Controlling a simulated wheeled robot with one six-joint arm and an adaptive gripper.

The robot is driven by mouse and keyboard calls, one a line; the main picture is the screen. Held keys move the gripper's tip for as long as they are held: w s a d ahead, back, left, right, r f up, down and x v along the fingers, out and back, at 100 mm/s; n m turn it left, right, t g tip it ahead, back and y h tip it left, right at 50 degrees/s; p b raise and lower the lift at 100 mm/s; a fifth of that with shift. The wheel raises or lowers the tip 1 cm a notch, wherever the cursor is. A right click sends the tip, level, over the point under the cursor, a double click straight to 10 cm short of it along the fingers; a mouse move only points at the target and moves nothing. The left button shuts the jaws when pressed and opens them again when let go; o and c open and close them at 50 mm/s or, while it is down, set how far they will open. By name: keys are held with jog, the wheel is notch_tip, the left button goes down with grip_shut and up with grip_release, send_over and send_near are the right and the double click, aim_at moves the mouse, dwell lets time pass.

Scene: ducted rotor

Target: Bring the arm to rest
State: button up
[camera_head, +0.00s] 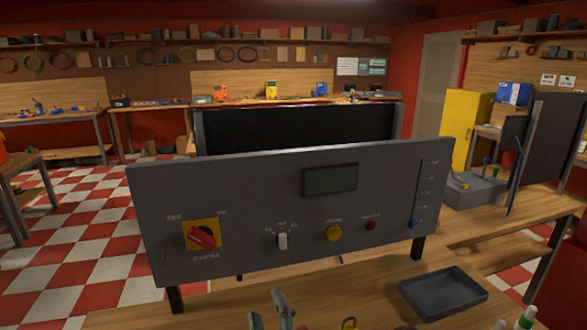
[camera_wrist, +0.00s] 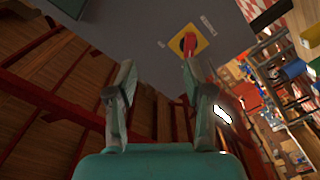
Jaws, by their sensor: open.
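My gripper (camera_wrist: 157,75) shows in the wrist view with its two fingers spread apart and nothing between them. Beyond the fingertips is the grey control panel (camera_wrist: 140,18), with a red rotary switch (camera_wrist: 188,43) on a yellow plate near the right fingertip. The fingers look apart from the switch, but the exact gap is hard to judge. In the head view the panel (camera_head: 270,200) stands upright on the bench, and its red switch (camera_head: 203,237) sits at the left, its handle slanting.
The panel also carries a selector knob (camera_head: 282,240), a yellow button (camera_head: 333,233), a small red button (camera_head: 370,225) and a slider (camera_head: 414,222). A dark tray (camera_head: 443,292) lies at the right front of the wooden bench. Small items at the bottom edge are partly cut off.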

jog(key=s+d+f+m+g+h, duration=0.1)
jog(key=s+d+f+m, duration=0.1)
jog(key=s+d+f, duration=0.65)
jog(key=s+d+f+m+h, duration=0.1)
jog(key=s+d+f+m, duration=0.2)
jog(key=s+d+f, duration=0.55)
jog(key=s+d+f+m+h, duration=0.1)
jog(key=s+m, duration=0.1)
jog(key=s, duration=0.5)
jog(key=s+d+f+m+g+h, duration=0.1)
jog(key=s+d+f+m, duration=0.1)
jog(key=s, duration=0.4)
jog(key=s+d+f+m+h, duration=0.1)
jog(key=s+d+f+m, duration=0.1)
jog(key=s, duration=0.5)
jog(key=shift+s+d+m+g, duration=0.2)
jog(key=shift+s+m+g, duration=0.1)
jog(key=shift+m, duration=0.4)
